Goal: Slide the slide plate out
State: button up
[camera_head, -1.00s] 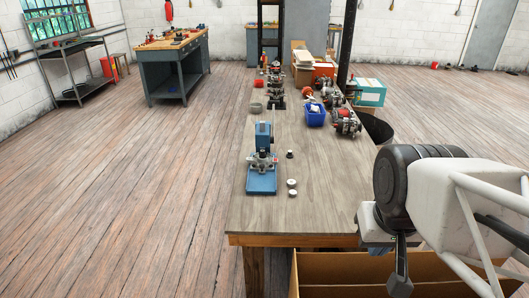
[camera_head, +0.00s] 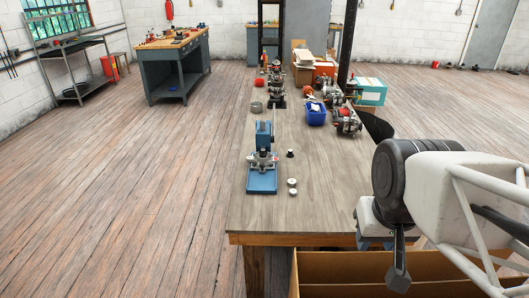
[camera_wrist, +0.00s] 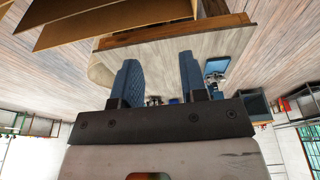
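A blue press-like fixture (camera_head: 262,180) stands upright near the front of the long table, with grey metal parts at its middle and a flat blue base. I cannot tell which of its parts is the slide plate at this size. The fixture also shows in the wrist view (camera_wrist: 216,66), upside down and partly cut by my gripper's body. My gripper (camera_wrist: 158,66) is open and empty, its two blue fingers wide apart. It is off the table's near right corner, well apart from the fixture. In the head view its fingers are partly hidden.
A blue bin (camera_head: 316,116) and motor units stand farther back. An open brown box (camera_head: 340,268) is below the front edge.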

jog(key=shift+o, duration=0.7)
jog(key=w+a+r, duration=0.1)
jog(key=w+a, duration=0.1)
jog(key=w, duration=1.3)
jog(key=shift+w+a+r+t, duration=0.2)
jog(key=shift+w+t, duration=0.1)
jog(key=shift+w, duration=0.05)
jog(key=t, duration=0.1)
send_over(262, 164)
jog(key=s, duration=0.4)
notch_tip(262, 164, down, 22)
jog(key=shift+w+d+r, duration=0.1)
jog(key=shift+w, duration=0.15)
jog(key=shift+x, duration=3.85)
